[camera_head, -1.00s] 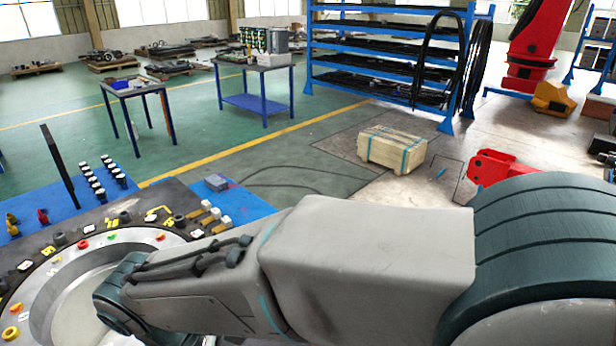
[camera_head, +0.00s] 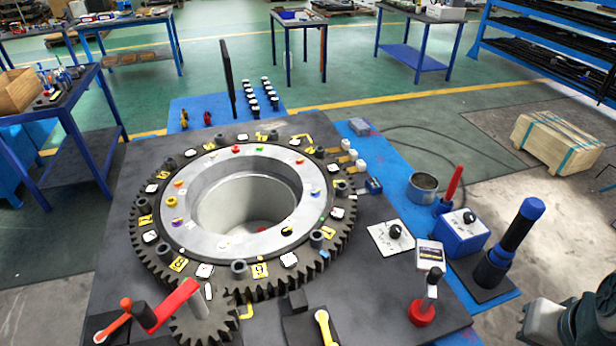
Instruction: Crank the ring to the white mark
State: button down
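A large dark toothed ring (camera_head: 143,262) lies flat on a dark plate, around a pale metal collar (camera_head: 180,228) with a round opening. Numbered yellow tags, white tags and short posts sit on the ring. A small gear (camera_head: 205,326) meets its teeth at the front left. A red crank arm (camera_head: 176,303) lies over this gear, with a dark upright grip (camera_head: 144,314) beside an orange-red lever (camera_head: 118,318). A small white pointer-like piece (camera_head: 208,291) is near the gear; I cannot tell which white piece is the mark. My gripper's fingers are not visible; only part of my arm shows lower right.
Right of the ring are a red-based joystick (camera_head: 423,312), a knob plate (camera_head: 391,238), a blue box (camera_head: 460,235), a metal cup (camera_head: 423,188) and a tall blue-topped handle (camera_head: 515,235). A yellow-handled lever (camera_head: 325,326) stands in front. A wooden crate (camera_head: 556,142) is on the floor.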

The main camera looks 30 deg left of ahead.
aim_at(198, 321)
jog(key=z, duration=0.05)
jog(key=k, duration=0.5)
jog(key=u, duration=0.35)
jog(key=i, duration=0.45)
jog(key=u, duration=2.4)
